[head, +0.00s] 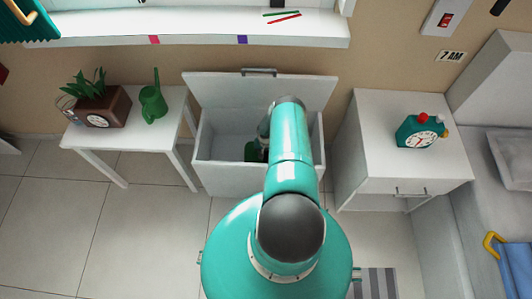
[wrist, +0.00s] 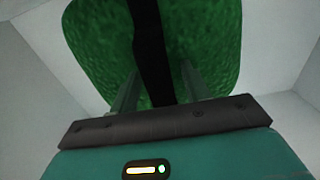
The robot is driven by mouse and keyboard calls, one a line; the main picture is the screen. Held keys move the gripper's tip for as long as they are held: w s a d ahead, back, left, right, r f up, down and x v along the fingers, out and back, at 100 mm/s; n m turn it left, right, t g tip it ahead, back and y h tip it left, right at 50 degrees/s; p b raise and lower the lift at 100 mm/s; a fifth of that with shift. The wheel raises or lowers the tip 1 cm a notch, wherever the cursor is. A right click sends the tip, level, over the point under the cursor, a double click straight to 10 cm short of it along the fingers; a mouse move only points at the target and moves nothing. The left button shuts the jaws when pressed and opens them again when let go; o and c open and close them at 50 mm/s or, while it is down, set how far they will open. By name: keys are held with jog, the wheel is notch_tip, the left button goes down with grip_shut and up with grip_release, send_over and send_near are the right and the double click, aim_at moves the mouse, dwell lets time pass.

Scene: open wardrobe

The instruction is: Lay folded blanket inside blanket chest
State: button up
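The blanket chest (head: 227,178) stands against the wall with its lid (head: 215,95) raised. My arm reaches over its front, and my gripper is down inside it, mostly hidden by the arm in the head view. Part of the green folded blanket (head: 251,150) shows inside the chest beside my arm. In the wrist view the blanket (wrist: 95,45) has a dark strap (wrist: 148,45) across it. The fingers of my gripper (wrist: 158,92) stand apart on either side of the strap, with green showing between. Whether they touch the blanket is unclear.
Pale chest walls (wrist: 35,75) surround the gripper. Left of the chest is a white table (head: 148,137) with a planter (head: 98,107) and a green watering can (head: 153,100). Right is a white nightstand (head: 375,130) with a teal clock (head: 420,132). A shelf (head: 200,30) hangs above.

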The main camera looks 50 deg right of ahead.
jog(key=shift+r, duration=0.1)
notch_tip(320, 180, up, 12)
dwell(0.8)
dwell(1.1)
